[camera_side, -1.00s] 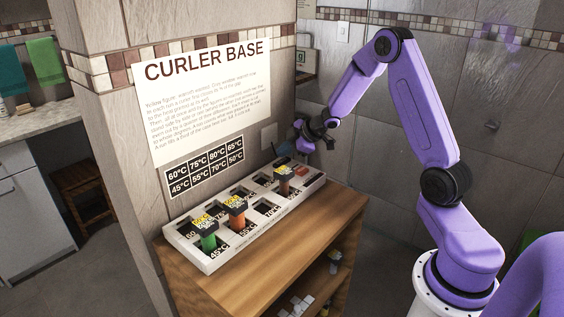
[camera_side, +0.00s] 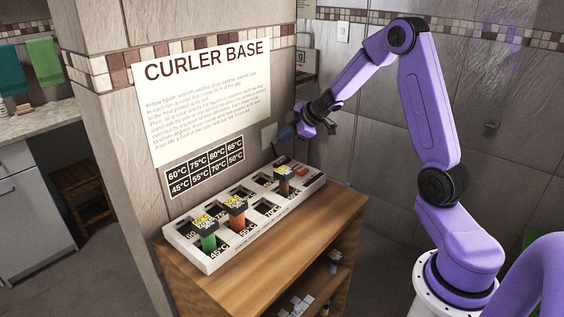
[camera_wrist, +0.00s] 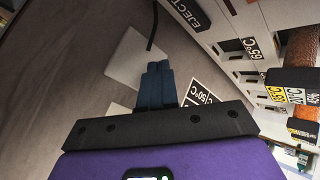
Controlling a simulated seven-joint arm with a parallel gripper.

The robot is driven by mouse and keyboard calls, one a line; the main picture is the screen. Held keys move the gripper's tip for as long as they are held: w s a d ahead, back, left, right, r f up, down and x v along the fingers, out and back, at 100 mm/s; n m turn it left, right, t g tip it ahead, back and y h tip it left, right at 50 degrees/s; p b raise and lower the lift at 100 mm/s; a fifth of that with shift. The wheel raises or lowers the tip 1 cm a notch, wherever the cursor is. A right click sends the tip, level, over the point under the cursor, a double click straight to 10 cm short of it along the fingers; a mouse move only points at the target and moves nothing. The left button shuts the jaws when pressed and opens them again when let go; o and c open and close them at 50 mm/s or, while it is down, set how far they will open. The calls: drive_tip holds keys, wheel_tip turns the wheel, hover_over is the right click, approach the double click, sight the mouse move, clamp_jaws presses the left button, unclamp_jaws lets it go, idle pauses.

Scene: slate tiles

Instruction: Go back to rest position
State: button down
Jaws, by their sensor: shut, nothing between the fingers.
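My gripper (camera_side: 285,133) hangs in the air above the right end of the white curler base (camera_side: 212,262), near the tiled wall. In the wrist view its dark blue fingers (camera_wrist: 157,84) are pressed together with nothing between them. The base stands on a wooden cabinet. A green curler (camera_side: 208,241), an orange curler (camera_side: 237,218) and a brown curler (camera_side: 284,187) stand in its slots, each with a dark top and yellow labels. The brown one also shows at the right of the wrist view (camera_wrist: 302,48).
A wooden cabinet (camera_side: 325,218) with small items on its lower shelves carries the base. A paper sign (camera_side: 205,105) and a temperature chart (camera_side: 205,172) are on the wall pillar. A wall plate (camera_wrist: 137,58) with a dark cord is close to my fingers. The air right of the base is open.

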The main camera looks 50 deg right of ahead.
idle(0.3)
drive_tip(key=shift+a+r, duration=0.15)
drive_tip(key=shift+a, duration=0.25)
drive_tip(key=s+a+r+m+g+h, duration=0.1)
drive_tip(key=s+a+r, duration=0.1)
drive_tip(key=s+a, duration=0.5)
drive_tip(key=s+a+r+g, duration=0.15)
drive_tip(key=s+a, duration=0.25)
drive_tip(key=a, duration=0.6)
drive_tip(key=s+a+n+g, duration=0.1)
drive_tip(key=s+g, duration=0.2)
drive_tip(key=s, duration=1.1)
drive_tip(key=s+a+f+n+g, duration=0.1)
drive_tip(key=s+a+g, duration=0.1)
drive_tip(key=s, duration=1.2)
drive_tip(key=shift+s+a+g+h, duration=0.3)
drive_tip(key=shift+s+g, duration=0.05)
drive_tip(key=shift+g, duration=0.3)
